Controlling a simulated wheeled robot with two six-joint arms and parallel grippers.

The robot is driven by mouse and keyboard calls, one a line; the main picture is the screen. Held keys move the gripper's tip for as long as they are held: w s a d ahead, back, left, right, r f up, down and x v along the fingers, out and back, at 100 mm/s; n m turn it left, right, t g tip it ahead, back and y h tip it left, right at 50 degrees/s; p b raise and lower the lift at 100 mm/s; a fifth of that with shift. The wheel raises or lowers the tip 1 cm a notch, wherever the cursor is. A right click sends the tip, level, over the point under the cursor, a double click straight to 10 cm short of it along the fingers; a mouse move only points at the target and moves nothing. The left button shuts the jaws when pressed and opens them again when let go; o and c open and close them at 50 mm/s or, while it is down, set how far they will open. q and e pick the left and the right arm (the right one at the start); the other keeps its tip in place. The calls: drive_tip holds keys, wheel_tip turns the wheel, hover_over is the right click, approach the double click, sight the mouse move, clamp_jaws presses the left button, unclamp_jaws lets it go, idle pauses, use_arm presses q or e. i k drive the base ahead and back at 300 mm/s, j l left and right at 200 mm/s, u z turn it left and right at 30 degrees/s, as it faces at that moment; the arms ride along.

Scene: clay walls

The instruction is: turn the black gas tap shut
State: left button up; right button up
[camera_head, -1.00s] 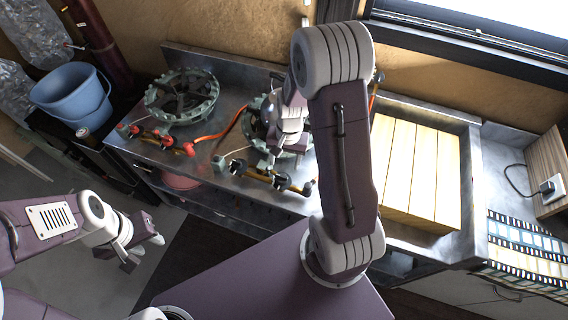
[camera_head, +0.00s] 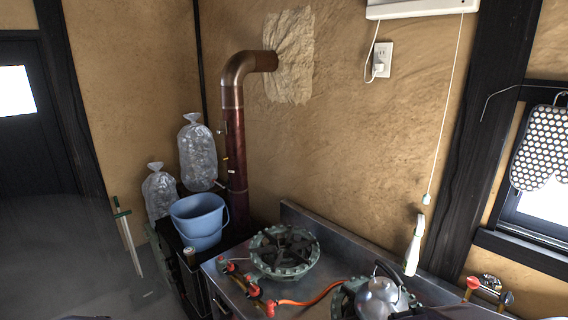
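At the lower right, a metal fitting on the wall (camera_head: 490,282) has a red handle (camera_head: 473,283) on its left and a small dark handle (camera_head: 508,298) on its right. The dark handle may be the black gas tap; its exact setting is too small to tell. The valves with black knobs in front of the right burner are out of this view. Neither of my grippers shows. A dark part at the bottom right edge appears to be my own arm.
A round green burner (camera_head: 285,252) stands on the steel counter, with red-knobbed valves (camera_head: 253,289) and an orange hose (camera_head: 312,296) beside it. A kettle (camera_head: 380,300) sits on the right burner. A blue bucket (camera_head: 199,221), clear bags (camera_head: 198,155) and a copper pipe (camera_head: 235,140) stand at left.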

sight(506, 297)
drive_tip(key=z, duration=1.75)
